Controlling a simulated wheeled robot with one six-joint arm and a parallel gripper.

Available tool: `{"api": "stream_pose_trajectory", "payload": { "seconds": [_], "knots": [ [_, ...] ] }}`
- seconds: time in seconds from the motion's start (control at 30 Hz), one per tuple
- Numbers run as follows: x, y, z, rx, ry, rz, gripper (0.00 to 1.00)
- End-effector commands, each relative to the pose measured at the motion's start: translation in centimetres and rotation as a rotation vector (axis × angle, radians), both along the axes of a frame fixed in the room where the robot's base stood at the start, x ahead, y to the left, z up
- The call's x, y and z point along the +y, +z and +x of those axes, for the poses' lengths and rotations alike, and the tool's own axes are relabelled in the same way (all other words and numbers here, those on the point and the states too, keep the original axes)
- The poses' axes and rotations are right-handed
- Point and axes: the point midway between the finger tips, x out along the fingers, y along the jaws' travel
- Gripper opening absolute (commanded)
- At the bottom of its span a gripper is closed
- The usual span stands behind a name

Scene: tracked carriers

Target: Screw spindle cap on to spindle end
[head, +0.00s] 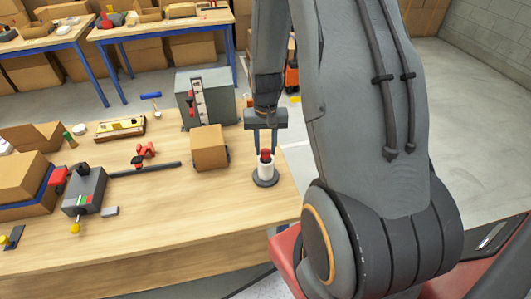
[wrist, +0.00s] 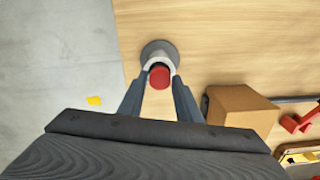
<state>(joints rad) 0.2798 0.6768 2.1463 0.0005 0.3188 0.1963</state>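A red cap (head: 265,155) sits at the top of a white upright cylinder (head: 266,169), which I take for the spindle end. The cylinder stands on a round dark grey base (head: 265,180) near the table's right edge. My gripper (head: 265,149) points down over it, with one blue-grey finger on each side of the cap and a small gap visible. In the wrist view the red cap (wrist: 159,77) shows between my fingertips (wrist: 161,76), with the white cylinder (wrist: 161,62) and base (wrist: 159,47) beyond. How far the cap is seated on the cylinder cannot be seen.
A cardboard box (head: 209,149) stands just left of the cylinder, with a grey block (head: 217,88) behind it. A dark bar (head: 146,171), red clamp (head: 143,152) and grey vise-like device (head: 84,190) lie further left. The table front is clear.

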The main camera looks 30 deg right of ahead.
Motion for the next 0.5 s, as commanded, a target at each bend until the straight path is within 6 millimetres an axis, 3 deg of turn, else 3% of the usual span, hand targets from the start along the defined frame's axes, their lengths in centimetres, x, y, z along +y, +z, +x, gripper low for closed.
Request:
{"api": "stream_pose_trajectory", "payload": {
  "seconds": [0.27, 0.5],
  "knots": [
    [-0.01, 0.0, 0.0, 0.0, -0.028, 0.0, 0.12],
    [-0.01, 0.0, 0.0, 0.0, -0.313, 0.0, 0.12]
  ]
}}
